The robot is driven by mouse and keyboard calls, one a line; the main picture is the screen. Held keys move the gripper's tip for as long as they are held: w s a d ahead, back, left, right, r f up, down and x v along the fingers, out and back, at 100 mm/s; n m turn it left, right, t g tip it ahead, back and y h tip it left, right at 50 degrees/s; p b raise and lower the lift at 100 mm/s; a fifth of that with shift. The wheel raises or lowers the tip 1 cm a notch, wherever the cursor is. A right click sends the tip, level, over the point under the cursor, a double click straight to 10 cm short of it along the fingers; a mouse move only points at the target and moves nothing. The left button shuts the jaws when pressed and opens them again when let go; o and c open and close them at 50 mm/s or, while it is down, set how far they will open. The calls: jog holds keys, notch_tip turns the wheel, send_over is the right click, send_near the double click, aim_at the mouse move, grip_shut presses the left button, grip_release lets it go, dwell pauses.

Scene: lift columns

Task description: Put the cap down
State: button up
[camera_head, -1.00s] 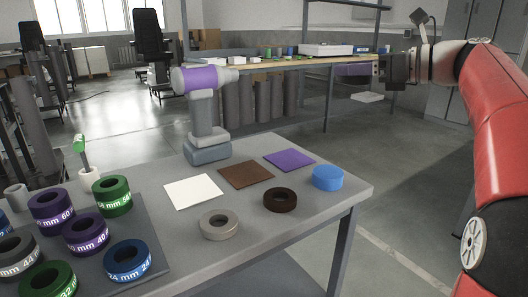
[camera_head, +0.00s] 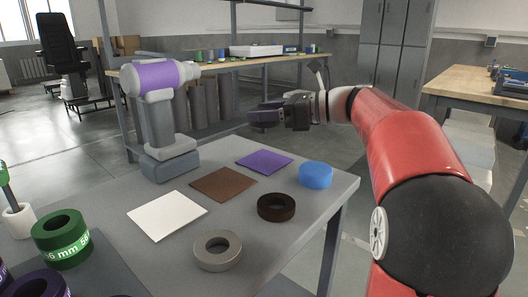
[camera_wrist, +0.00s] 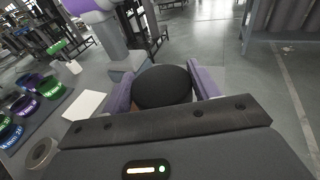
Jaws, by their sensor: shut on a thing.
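My gripper (camera_head: 262,116) is above the far edge of the grey table (camera_head: 335,187), held clear of its top. In the wrist view, my gripper's purple-grey fingers (camera_wrist: 162,88) are shut on a black round cap (camera_wrist: 162,86), one finger at each side. In the head view the cap is hard to tell apart from the dark fingers. On the table lie a white square (camera_head: 167,215), a brown square (camera_head: 223,184) and a purple square (camera_head: 264,161). In front of them are a grey ring (camera_head: 217,264), a dark brown ring (camera_head: 276,214) and a blue round piece (camera_head: 316,176).
A grey device with a purple band (camera_head: 160,77) stands at the table's back left. A green labelled ring (camera_head: 62,240) and others sit at the left. A workbench (camera_head: 225,64) stands behind and another table (camera_head: 470,88) at the right.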

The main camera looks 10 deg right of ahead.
aim_at(265, 161)
jog(key=shift+f+b, duration=0.65)
jog(key=shift+f, duration=3.2)
jog(key=shift+f, duration=0.65)
jog(key=o, duration=1.1)
jog(key=shift+f, duration=0.2)
jog(key=shift+r, duration=0.3)
jog(key=v, duration=0.7)
jog(key=r+v, duration=0.1)
jog(key=v, duration=0.2)
jog(key=shift+s+d+p, duration=0.15)
jog(key=shift+d+p, duration=0.15)
jog(key=shift+s+d+r, duration=0.15)
jog(key=shift+s+d, duration=0.2)
jog(key=shift+d, duration=0.25)
